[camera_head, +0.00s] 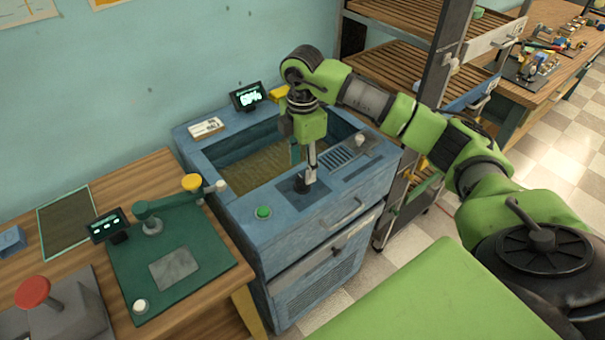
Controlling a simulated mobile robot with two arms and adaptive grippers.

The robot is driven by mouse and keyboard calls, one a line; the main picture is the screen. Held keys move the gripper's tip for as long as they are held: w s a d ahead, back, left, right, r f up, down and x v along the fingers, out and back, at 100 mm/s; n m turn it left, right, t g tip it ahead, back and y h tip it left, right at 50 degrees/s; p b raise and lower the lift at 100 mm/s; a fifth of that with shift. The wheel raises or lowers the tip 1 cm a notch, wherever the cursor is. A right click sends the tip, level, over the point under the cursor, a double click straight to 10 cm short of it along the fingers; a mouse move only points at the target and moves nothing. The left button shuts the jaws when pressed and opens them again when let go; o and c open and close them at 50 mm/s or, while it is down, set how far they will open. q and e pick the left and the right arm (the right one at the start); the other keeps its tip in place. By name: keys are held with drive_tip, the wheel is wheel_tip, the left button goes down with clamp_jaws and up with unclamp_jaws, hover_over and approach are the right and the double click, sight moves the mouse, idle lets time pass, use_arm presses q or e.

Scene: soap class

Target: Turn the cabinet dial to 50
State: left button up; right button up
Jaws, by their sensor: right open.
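The blue cabinet (330,208) stands in the middle with an open basin in its top. A black dial (301,186) sits on a dark plate on the cabinet's front rim. A small black display (247,96) at the cabinet's back edge shows a percentage that looks like 60-something; its last digit is unclear. My right gripper (306,174) points down at the dial, its fingertips right at or just above it. It is open; I cannot tell whether the fingers touch the dial, as they partly hide it. My left gripper is out of view.
A green button (263,212) sits left of the dial on the same rim. A wooden bench (170,310) with a green press board (205,255) and a red button (33,292) stands at the left. A shelf rack (400,70) stands close behind my right arm.

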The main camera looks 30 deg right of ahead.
sight(303, 178)
wheel_tip(303, 178, up, 7)
drive_tip(key=shift+r, duration=0.2)
idle(0.6)
